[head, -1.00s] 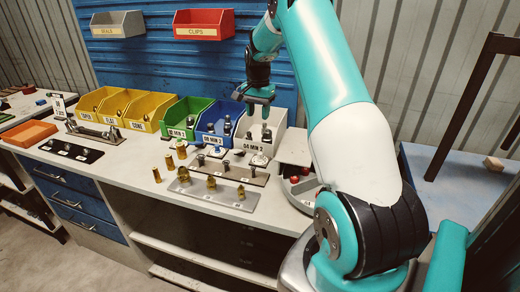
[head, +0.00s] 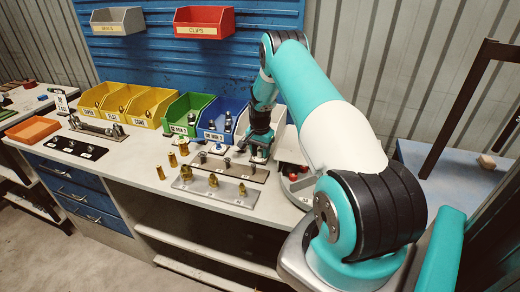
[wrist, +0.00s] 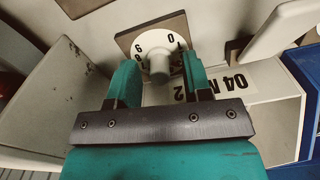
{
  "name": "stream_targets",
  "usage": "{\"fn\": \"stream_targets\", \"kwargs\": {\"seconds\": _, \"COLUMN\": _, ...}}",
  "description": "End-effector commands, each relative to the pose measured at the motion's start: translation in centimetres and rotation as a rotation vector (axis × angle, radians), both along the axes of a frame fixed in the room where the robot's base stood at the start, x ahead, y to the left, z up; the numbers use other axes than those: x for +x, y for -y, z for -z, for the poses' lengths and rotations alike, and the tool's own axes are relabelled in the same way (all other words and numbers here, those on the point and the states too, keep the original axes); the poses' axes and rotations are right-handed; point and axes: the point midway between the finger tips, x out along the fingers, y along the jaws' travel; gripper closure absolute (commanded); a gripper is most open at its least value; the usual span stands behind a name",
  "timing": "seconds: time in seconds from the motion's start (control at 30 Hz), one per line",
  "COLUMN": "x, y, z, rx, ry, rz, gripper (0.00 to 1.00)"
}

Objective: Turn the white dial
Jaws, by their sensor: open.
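The white dial (wrist: 154,43) is in the wrist view, a round face with printed numbers and a raised central knob. It sits on a square brownish plate (wrist: 124,40). My gripper (wrist: 160,66) is open, with one teal finger on each side of the dial's knob. Gaps show between the fingers and the knob, and I cannot tell whether either touches. In the head view my gripper (head: 260,150) is low over the bench in front of the white bin and largely hides the dial.
The white bin (wrist: 265,92) is close to my gripper, with blue (head: 212,137) and green (head: 180,129) bins to its left. A metal plate with brass fittings (head: 215,187) lies in front. A grey turntable-like unit with a red part (head: 293,177) stands to the right.

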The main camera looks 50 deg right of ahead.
Motion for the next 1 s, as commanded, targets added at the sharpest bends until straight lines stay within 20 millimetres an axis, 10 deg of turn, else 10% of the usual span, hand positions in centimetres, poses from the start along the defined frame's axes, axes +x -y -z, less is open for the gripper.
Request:
{"fn": "stream_targets", "kwargs": {"seconds": 0.37, "x": 0.00, "y": 0.00, "z": 0.54, "rx": -0.001, "ry": 0.000, "rz": 0.000, "gripper": 0.57}}
{"fn": "stream_targets", "kwargs": {"seconds": 0.57, "x": 0.00, "y": -0.01, "z": 0.52, "rx": 0.000, "ry": 0.000, "rz": 0.000, "gripper": 1.00}}
{"fn": "stream_targets", "kwargs": {"seconds": 1.0, "x": 0.01, "y": 0.00, "z": 0.78, "rx": 0.000, "ry": 0.000, "rz": -0.093, "gripper": 1.00}}
